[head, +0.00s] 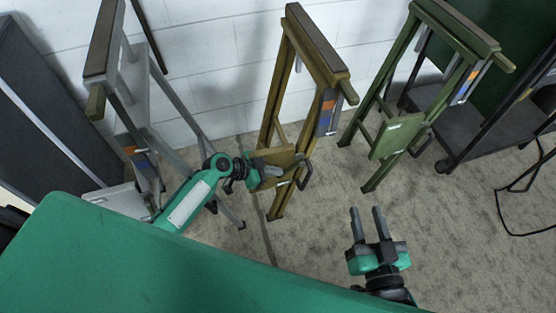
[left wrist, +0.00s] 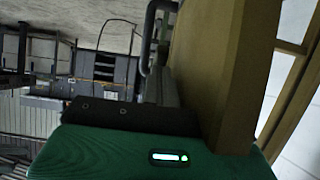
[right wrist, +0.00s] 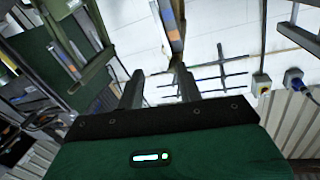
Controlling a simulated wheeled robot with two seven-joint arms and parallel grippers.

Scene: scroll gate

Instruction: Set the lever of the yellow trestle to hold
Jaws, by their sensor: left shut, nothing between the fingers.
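The yellow trestle (head: 288,100) stands upright against the wall, in the middle of the head view. A blue and orange marked plate (head: 327,112) is on its right leg. Low on it are a yellow panel (head: 268,160) and, to the panel's right, a dark bent handle (head: 306,172); I cannot tell its setting. My left gripper (head: 272,171) is shut and empty, right at the panel; contact is unclear. In the left wrist view a yellow board (left wrist: 235,65) hides much, beside a dark bent bar (left wrist: 152,40). My right gripper (head: 367,212) is open and empty above the floor.
A grey trestle (head: 145,95) stands left and a green trestle (head: 395,115) right, near a dark cart (head: 480,120). The floor around my right gripper is clear.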

